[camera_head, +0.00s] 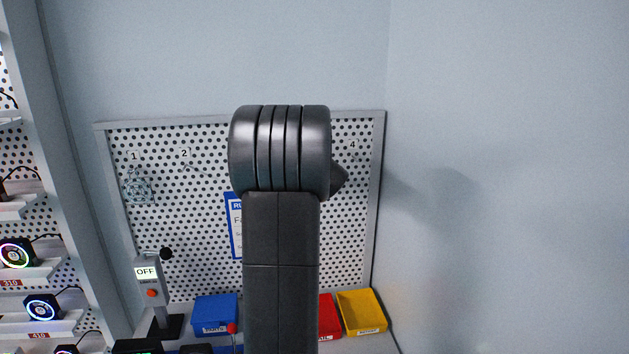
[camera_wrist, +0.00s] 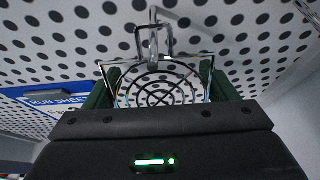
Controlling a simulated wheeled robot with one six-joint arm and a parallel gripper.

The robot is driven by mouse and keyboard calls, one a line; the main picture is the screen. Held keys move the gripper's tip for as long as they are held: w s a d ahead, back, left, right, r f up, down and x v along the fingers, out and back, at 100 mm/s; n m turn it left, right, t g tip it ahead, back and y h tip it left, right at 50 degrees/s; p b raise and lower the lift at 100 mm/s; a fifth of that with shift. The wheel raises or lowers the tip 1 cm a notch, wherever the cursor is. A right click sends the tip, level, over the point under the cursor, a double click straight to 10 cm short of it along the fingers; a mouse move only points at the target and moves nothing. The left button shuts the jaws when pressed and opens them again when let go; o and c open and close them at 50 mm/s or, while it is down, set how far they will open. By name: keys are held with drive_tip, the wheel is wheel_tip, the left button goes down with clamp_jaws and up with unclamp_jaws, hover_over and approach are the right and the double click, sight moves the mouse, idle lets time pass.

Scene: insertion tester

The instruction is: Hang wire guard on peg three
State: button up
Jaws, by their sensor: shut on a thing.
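The wire guard (camera_wrist: 160,88) is a round grille of concentric metal rings in a wire frame with a wire loop on top. In the wrist view my gripper (camera_wrist: 162,78) is shut on it, with a green finger at each side. The guard is upright in front of the perforated board. A shiny metal peg (camera_wrist: 153,15) shows at the guard's top loop; I cannot tell whether the loop is around it or only in front. In the head view my arm hides the gripper, the held guard and the number 3 position; labels 1, 2 and 4 show.
The pegboard (camera_head: 215,275) stands against the wall. Another wire guard (camera_head: 138,187) hangs under label 1. A blue run sheet (camera_wrist: 60,100) is left of my gripper. Below are a blue bin (camera_head: 215,312), a red bin (camera_head: 327,318), a yellow bin (camera_head: 360,312) and an OFF-display tester (camera_head: 148,280).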

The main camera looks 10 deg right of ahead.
drive_tip(key=o, duration=0.9)
drive_tip(key=shift+o, duration=0.2)
drive_tip(key=b+v, duration=0.1)
drive_tip(key=v, duration=1.3)
drive_tip(key=shift+b, duration=0.3)
drive_tip(key=shift+w, duration=0.15)
drive_tip(key=p+x, duration=0.1)
drive_tip(key=x, duration=1.2)
drive_tip(key=shift+p, duration=0.3)
